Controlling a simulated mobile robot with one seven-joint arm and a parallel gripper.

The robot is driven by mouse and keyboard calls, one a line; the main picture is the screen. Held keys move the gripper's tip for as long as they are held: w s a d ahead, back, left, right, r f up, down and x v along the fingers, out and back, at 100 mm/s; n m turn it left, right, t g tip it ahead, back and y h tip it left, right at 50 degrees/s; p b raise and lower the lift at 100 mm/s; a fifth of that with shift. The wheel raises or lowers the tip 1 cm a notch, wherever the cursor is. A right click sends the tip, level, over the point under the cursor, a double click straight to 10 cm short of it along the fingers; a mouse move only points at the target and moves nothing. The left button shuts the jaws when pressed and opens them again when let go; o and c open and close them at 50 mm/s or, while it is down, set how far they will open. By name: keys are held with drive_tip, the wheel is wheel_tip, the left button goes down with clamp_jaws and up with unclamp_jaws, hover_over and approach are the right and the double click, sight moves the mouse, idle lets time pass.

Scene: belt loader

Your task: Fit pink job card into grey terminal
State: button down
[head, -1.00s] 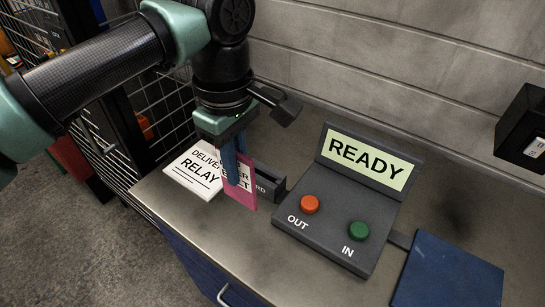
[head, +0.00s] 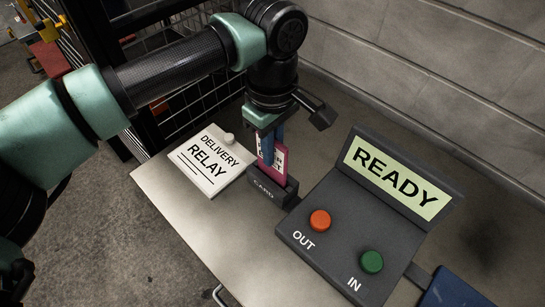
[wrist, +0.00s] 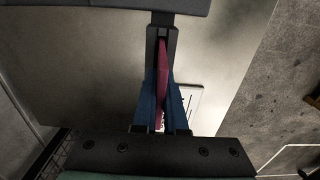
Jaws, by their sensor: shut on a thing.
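My gripper (head: 269,148) is shut on the pink job card (head: 266,170), which hangs upright between its blue fingers. The grey terminal has a dark card slot block (head: 263,187) marked CARD at its left side. The card is at this block, its lower edge meeting or hidden behind the front wall; I cannot tell how deep it sits. In the wrist view the card (wrist: 163,62) shows edge-on between the fingers (wrist: 162,108), roughly in line with the long slot block (wrist: 174,42) beneath. The terminal's console (head: 335,262) has a READY screen (head: 397,178).
An orange OUT button (head: 319,220) and a green IN button (head: 371,261) sit on the console. A white DELIVERY RELAY plate (head: 203,172) lies left of the slot block. A blue pad (head: 452,291) is at the right. The front counter (head: 190,225) is bare.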

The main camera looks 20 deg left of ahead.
sight(272, 178)
drive_tip(key=shift+f, duration=1.45)
drive_tip(key=shift+f, duration=0.15)
drive_tip(key=c, duration=1)
unclamp_jaws()
wheel_tip(272, 178, up, 12)
drive_tip(key=shift+r, duration=0.2)
